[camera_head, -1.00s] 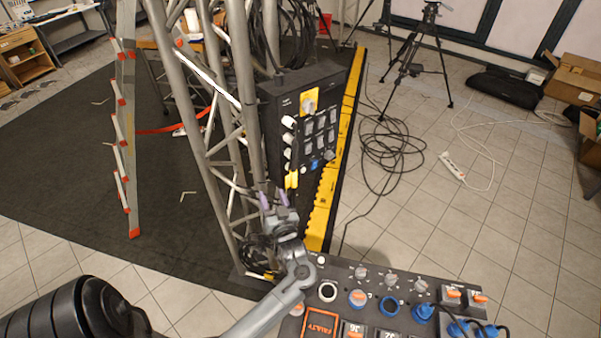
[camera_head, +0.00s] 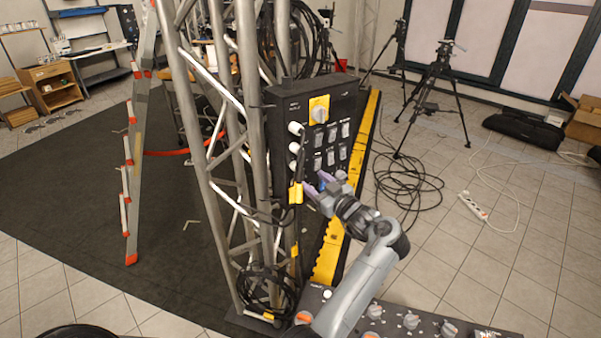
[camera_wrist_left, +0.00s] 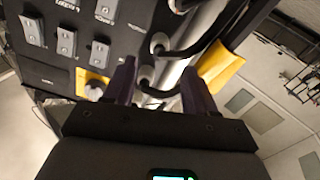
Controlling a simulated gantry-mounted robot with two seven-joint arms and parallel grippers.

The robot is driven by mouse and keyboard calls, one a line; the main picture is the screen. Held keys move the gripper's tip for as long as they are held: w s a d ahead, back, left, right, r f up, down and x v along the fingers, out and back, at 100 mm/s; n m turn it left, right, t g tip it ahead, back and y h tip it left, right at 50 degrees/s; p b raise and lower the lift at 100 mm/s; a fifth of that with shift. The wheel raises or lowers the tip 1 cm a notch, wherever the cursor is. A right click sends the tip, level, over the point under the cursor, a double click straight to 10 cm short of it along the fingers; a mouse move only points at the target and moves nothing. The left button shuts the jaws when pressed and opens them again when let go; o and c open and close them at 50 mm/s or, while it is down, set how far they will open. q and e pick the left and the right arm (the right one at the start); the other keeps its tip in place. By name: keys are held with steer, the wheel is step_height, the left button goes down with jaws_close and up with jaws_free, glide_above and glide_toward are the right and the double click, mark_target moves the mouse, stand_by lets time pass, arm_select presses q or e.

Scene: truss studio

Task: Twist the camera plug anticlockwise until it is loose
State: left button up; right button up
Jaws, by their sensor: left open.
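The black panel box (camera_head: 283,112) is fixed to the truss, with white plugs (camera_head: 295,128) along its left edge. I cannot read which one is the camera plug. My left gripper (camera_head: 318,184) is open, its purple fingertips close to the lower part of the panel front, right of the plug column. In the left wrist view the open fingers (camera_wrist_left: 160,88) point at the panel's plug edge. A grey plug with a black cable (camera_wrist_left: 147,75) shows in the gap between them, and a second plug (camera_wrist_left: 159,42) lies beyond. Contact cannot be told. My right gripper is not in view.
Truss tubes (camera_head: 245,120) and coiled cables stand close on the left. A second control panel (camera_head: 440,322) is below.

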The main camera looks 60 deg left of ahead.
mark_target(300, 170)
arm_select(q)
steer(key=a, duration=0.8)
steer(key=shift+s, duration=0.2)
jaws_close()
steer(key=shift+f+n+b, duration=0.2)
steer(key=shift+n+b, duration=0.4)
steer(key=shift+b, duration=0.1)
steer(key=n+b, duration=0.4)
steer(key=b, duration=0.1)
steer(key=shift+f+n+b, duration=0.1)
steer(key=shift+n+b, duration=0.2)
steer(key=shift+b, duration=0.05)
steer(key=shift+n+b, duration=1)
steer(key=shift+b, duration=0.05)
steer(key=shift+r+n+b, duration=0.2)
steer(key=shift+n+b, duration=0.35)
steer(key=shift+n, duration=0.15)
